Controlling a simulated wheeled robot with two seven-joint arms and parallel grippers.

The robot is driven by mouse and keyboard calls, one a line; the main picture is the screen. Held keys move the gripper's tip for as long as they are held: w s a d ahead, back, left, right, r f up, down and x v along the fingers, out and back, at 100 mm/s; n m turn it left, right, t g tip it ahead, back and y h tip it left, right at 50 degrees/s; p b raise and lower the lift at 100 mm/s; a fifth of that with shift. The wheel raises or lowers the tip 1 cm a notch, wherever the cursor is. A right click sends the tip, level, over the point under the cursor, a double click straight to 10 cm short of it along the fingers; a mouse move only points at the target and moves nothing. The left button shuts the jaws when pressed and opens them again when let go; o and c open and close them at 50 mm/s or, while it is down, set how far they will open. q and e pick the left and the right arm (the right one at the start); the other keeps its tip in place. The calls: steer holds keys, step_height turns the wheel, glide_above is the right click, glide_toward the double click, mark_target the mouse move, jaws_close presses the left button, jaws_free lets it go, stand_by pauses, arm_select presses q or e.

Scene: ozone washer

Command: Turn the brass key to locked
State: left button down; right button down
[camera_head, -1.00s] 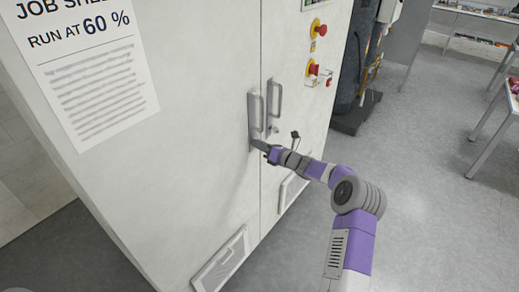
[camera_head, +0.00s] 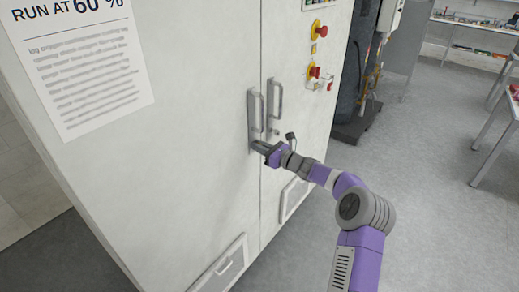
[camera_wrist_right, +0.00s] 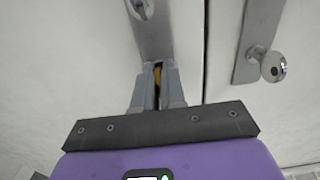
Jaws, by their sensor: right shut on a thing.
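My right gripper (camera_head: 258,148) is at the lower end of the left door handle plate (camera_head: 251,125) on the white cabinet. In the right wrist view, the right gripper's fingers (camera_wrist_right: 158,88) are shut on the brass key (camera_wrist_right: 157,75), of which only a narrow yellowish strip shows between them. The key's turn position cannot be told, as the fingers cover most of it. In the head view the key is hidden by the gripper. My left gripper is not in view.
A second handle (camera_head: 275,100) is on the right door, close beside the gripper. Red and yellow buttons (camera_head: 318,30) are higher up on the right. Grey floor is open to the right.

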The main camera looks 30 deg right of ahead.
stand_by(0.4)
steer(key=c, duration=1.3)
jaws_free()
steer(key=v, duration=0.7)
steer(key=shift+s+p, duration=0.3)
steer(key=shift+p, duration=0.1)
